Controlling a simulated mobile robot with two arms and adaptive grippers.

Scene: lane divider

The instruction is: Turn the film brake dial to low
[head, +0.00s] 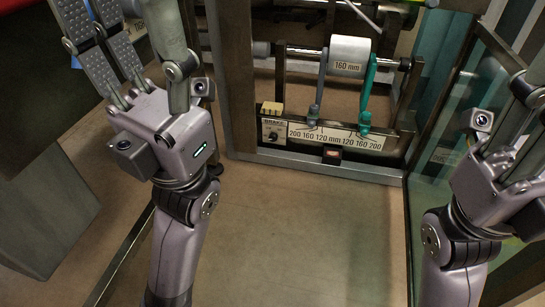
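The film brake dial (273,136) is a small dark knob on a white label plate (273,127) at the left end of the machine's scale bar. Its pointer direction is too small to read. My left gripper (139,45) is left of the dial, clear of it in the picture. Its fingers point up, spread with a visible gap, and hold nothing that I see. Their tips reach the top edge. My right gripper (513,130) is at the right edge, far from the dial. Its fingers are partly cut off, so its opening cannot be told.
A white film roll (349,55) marked 160 mm sits on a shaft above a scale (335,135). A grey guide (315,112) and a green guide (366,120) stand at the scale. Metal frame posts and a glass panel (440,165) flank the opening. The floor (300,230) in front is clear.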

